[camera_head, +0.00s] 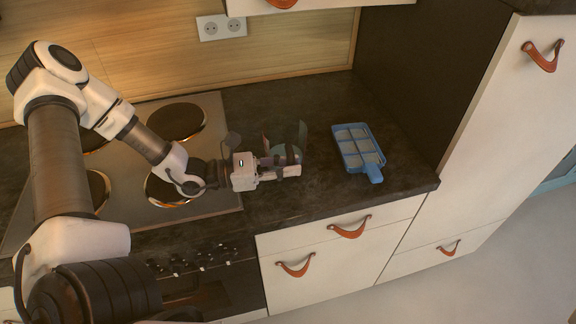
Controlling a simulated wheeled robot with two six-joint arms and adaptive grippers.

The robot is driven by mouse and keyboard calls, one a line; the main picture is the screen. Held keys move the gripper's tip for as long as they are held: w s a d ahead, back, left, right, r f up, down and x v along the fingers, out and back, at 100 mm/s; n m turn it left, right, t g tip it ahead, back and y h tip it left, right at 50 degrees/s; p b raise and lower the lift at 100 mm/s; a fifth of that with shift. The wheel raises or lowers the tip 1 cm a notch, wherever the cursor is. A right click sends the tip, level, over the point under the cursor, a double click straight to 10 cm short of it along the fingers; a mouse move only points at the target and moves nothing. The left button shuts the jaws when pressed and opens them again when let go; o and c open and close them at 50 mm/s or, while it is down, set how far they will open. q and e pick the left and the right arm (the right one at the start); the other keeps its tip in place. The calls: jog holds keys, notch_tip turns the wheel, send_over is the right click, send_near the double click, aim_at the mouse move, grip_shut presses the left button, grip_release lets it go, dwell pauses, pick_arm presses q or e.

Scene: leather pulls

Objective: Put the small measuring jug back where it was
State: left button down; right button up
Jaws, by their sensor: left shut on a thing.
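The small measuring jug (301,138) is a dark, greenish see-through vessel at the counter's middle. My left gripper (290,163) reaches in from the left and is shut on the jug. The fingers hide part of the jug, and I cannot tell whether its base touches the counter. My right gripper does not show.
A blue tray with a handle (374,173) lies on the dark counter (325,202) to the right of the jug. A cooktop (215,190) with several round plates lies under my left arm. Drawers with leather pulls (350,228) are below. A tall cabinet (505,110) stands at right.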

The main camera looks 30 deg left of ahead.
pick_arm(q)
jog(key=shift+r, duration=0.1)
jog(key=shift+s, duration=0.1)
jog(key=c, duration=1.1)
grip_release()
jog(key=shift+f, duration=0.2)
jog(key=shift+s+a+r, duration=0.15)
jog(key=shift+s+a, duration=0.05)
jog(key=shift+a, duration=0.05)
jog(key=p+v, duration=0.6)
jog(key=v, duration=0.1)
jog(key=shift+s, duration=0.1)
jog(key=shift+f, duration=0.3)
